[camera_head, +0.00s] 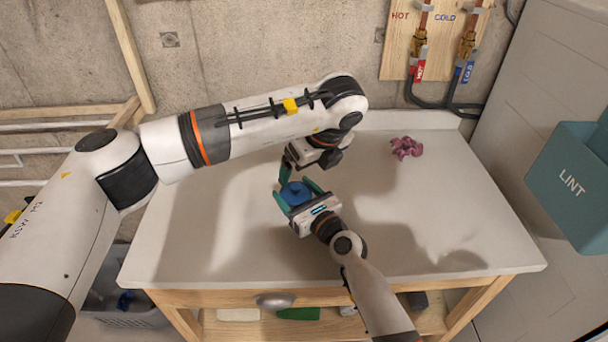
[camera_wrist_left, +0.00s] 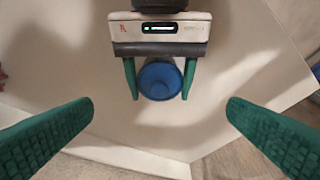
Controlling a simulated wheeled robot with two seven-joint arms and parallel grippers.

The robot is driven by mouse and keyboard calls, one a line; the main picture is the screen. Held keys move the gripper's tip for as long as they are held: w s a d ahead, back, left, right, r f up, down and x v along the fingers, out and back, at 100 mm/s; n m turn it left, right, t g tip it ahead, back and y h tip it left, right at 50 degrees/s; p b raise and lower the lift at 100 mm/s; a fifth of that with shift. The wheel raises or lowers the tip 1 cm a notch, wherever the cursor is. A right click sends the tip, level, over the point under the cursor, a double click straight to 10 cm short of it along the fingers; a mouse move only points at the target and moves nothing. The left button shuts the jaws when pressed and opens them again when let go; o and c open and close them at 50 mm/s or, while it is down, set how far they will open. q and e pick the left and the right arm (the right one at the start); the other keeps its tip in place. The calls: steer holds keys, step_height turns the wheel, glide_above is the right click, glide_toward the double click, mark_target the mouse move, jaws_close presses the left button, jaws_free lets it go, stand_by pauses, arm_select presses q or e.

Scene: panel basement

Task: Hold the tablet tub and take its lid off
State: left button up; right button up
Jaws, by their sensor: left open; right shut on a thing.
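The blue tablet tub (camera_head: 295,191) is between the green fingers of my right gripper (camera_head: 291,187), which is shut on it over the worktop. The tub's round blue top also shows in the left wrist view (camera_wrist_left: 160,80), with the right gripper's fingers on both sides of it. I cannot make out a seam between lid and tub. My left gripper (camera_wrist_left: 160,104) is open and empty, its fingers spread wide on either side of the tub and apart from it. In the head view the left gripper (camera_head: 290,172) is just behind the tub, partly hidden by its own wrist.
A crumpled purple cloth (camera_head: 406,148) lies at the back right of the white worktop (camera_head: 430,215). A teal lint bin (camera_head: 572,180) is at the far right. Pipes with valves (camera_head: 443,45) are on the back wall.

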stand_by(0.3)
steer(key=o, duration=1.5)
steer(key=shift+c, duration=0.2)
